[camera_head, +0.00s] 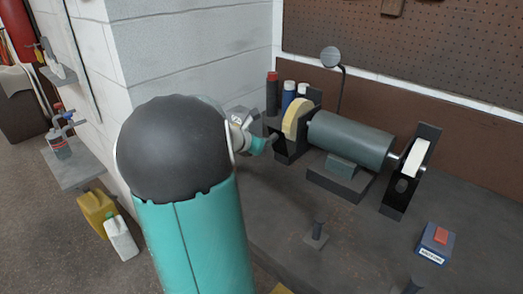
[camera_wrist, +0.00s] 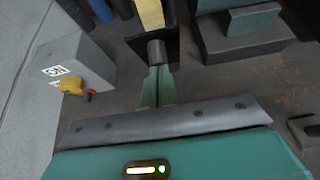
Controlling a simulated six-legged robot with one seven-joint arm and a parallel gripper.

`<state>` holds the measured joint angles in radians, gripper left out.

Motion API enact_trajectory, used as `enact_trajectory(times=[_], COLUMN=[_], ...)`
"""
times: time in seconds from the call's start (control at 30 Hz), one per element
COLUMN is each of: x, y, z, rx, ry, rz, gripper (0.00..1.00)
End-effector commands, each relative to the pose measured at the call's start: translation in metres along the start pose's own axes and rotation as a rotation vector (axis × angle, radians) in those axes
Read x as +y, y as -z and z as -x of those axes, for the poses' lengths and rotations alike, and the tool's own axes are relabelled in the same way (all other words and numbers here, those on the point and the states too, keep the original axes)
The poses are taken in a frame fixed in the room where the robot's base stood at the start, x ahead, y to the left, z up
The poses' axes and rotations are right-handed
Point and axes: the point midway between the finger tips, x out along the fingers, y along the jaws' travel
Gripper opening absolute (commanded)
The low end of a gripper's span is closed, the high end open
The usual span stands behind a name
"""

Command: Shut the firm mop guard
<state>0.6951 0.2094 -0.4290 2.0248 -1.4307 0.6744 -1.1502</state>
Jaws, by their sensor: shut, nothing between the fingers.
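A bench polisher with a grey-green motor (camera_head: 350,138) has a cream mop wheel (camera_head: 295,120) on its left and a white wheel (camera_head: 417,157) on its right. The black guard (camera_head: 291,152) of the cream wheel stands around its lower front; it also shows in the wrist view (camera_wrist: 172,45) with a grey round knob (camera_wrist: 156,51). My gripper (camera_head: 268,142) is at this knob from the left. In the wrist view its teal fingers (camera_wrist: 158,72) are shut and empty, tips right at the knob; contact cannot be told. Which wheel is the firm mop, I cannot tell.
A grey box (camera_wrist: 78,68) with a yellow-and-red switch (camera_wrist: 77,87) stands left of my fingers. Several bottles (camera_head: 288,92) and a lamp (camera_head: 331,57) stand behind. A blue box with red button (camera_head: 436,240) lies front right. A small post (camera_head: 317,232) stands on the bench.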

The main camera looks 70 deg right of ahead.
Motion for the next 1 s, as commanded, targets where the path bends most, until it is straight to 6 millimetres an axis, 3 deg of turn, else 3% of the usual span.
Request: enact_trajectory(times=[0.1, 0.5, 1.0], x=[-0.001, -0.003, -0.003], y=[-0.011, -0.034, -0.040], z=[-0.004, -0.017, -0.020], rx=[0.065, 0.060, 0.061], ry=[0.001, 0.003, 0.004], rz=[-0.006, 0.001, 0.002], gripper=[0.00, 0.00, 0.00])
